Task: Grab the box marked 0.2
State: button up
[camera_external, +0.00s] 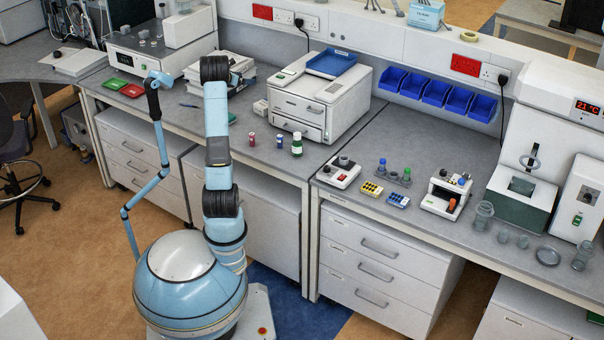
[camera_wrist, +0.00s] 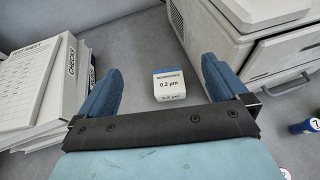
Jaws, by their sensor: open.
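The box marked 0.2 µm (camera_wrist: 168,82) is a small white box with a blue band, standing on the grey bench. In the wrist view it lies between and beyond the two blue fingers of my gripper (camera_wrist: 160,92), which are spread apart and empty. A gap shows between the box and each finger. In the external view a small whitish box (camera_external: 260,107) stands on the bench just left of the white printer-like machine. My gripper's fingers are hidden behind my arm in that view.
The white machine (camera_external: 317,98) stands close to the right of the box. A stack of paper and binders (camera_wrist: 35,85) is at the left.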

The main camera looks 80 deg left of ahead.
send_near(263, 104)
jog(key=v, duration=0.3)
jog(key=shift+w, duration=0.35)
jog(key=x, duration=1.3)
jog(key=shift+a+f, duration=0.2)
jog(key=shift+a, duration=0.05)
jog(key=c, duration=0.7)
